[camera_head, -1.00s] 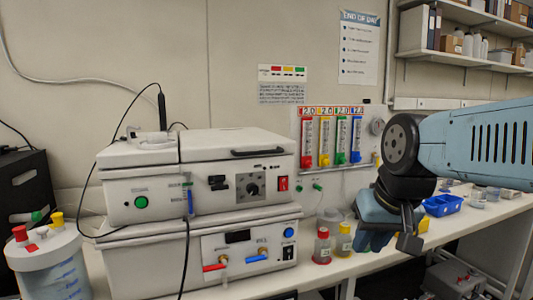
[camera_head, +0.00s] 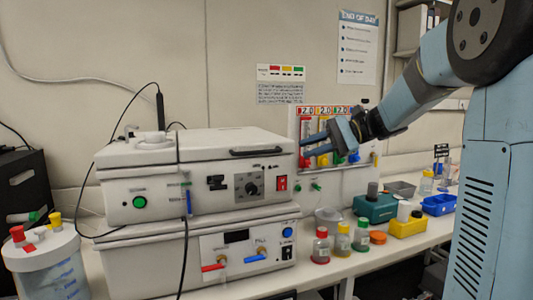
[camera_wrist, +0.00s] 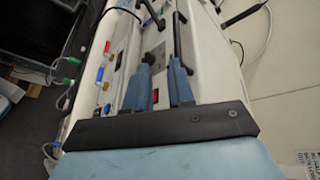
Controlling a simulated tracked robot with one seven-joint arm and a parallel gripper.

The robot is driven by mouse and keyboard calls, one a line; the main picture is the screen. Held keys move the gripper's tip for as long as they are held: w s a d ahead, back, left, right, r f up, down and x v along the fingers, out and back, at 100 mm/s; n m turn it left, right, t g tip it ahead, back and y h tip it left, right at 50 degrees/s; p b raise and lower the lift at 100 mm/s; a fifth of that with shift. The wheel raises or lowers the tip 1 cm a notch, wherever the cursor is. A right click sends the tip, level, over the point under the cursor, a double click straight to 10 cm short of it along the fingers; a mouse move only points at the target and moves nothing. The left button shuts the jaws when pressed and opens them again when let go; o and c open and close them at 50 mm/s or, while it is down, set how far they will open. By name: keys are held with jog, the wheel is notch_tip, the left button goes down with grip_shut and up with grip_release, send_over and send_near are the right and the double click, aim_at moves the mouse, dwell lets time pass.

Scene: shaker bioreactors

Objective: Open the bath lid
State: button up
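The bath is the white box unit (camera_head: 150,205) on top of another white unit. Its lid (camera_head: 215,142) is closed, with a dark bar handle (camera_head: 257,152) along the front top edge. The handle also shows in the wrist view (camera_wrist: 178,38), ahead of the right-hand finger. My gripper (camera_head: 305,146) is to the right of the bath, at about handle height in the picture, with its fingers pointing left. In the wrist view my gripper (camera_wrist: 164,72) has two blue fingers spread apart with nothing held between them. I cannot tell how far the fingertips are from the handle.
A black cable hangs over the bath front. The lower unit (camera_head: 150,262) carries red and blue levers. Red and yellow capped bottles (camera_head: 321,245), a green box (camera_head: 375,208) and a blue tray (camera_head: 439,204) stand on the bench to the right. Coloured flow meters (camera_head: 338,125) are on the wall behind.

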aim_at(271, 150)
jog(key=shift+y, duration=0.7)
jog(key=x, duration=0.4)
jog(key=w+x, duration=0.1)
jog(key=x, duration=0.3)
jog(key=w+r+x, duration=0.1)
jog(key=x, duration=0.3)
jog(key=shift+w+a+f, duration=0.1)
jog(key=shift+a, duration=0.15)
grip_shut()
